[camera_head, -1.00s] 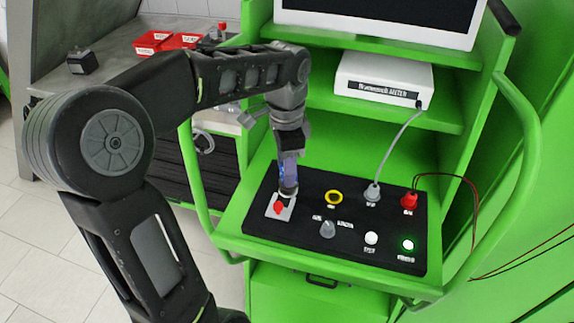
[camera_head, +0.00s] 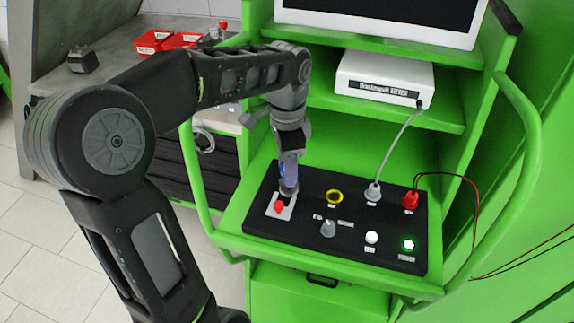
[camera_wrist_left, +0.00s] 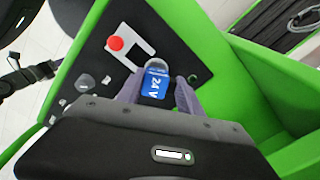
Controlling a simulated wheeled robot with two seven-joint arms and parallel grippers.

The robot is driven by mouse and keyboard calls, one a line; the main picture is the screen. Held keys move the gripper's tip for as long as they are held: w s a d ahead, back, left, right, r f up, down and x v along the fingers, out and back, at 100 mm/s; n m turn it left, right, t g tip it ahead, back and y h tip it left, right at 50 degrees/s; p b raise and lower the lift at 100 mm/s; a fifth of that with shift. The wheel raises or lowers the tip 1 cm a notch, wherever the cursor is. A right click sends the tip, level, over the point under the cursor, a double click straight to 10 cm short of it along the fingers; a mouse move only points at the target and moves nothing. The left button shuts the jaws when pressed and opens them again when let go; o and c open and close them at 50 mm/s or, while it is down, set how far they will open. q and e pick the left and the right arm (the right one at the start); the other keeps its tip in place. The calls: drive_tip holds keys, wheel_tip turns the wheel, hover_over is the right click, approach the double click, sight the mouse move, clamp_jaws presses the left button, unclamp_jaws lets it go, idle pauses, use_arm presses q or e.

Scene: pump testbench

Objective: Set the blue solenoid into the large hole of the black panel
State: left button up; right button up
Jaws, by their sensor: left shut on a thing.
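My left gripper (camera_head: 289,180) is shut on the blue solenoid (camera_wrist_left: 154,83), marked "24 V" in the left wrist view. In the head view the solenoid (camera_head: 283,168) shows as a blue sliver between the fingers. The gripper points down over the far left part of the black panel (camera_head: 300,236), beside a white forked plate (camera_head: 287,212) with a red knob (camera_head: 279,206). The panel also shows in the left wrist view (camera_wrist_left: 172,48). The large hole is not visible, and I cannot tell whether the solenoid's lower end is in it. My right gripper is out of view.
A white meter box (camera_head: 383,78) stands on the shelf behind. Green tubular rails flank the bench.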

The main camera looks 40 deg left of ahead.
use_arm(q)
drive_tip(key=shift+f+b, duration=0.65)
drive_tip(key=shift+f, duration=0.3)
drive_tip(key=o, duration=1.2)
drive_tip(key=shift+o, duration=0.4)
drive_tip(key=o, duration=0.3)
drive_tip(key=shift+o, duration=0.2)
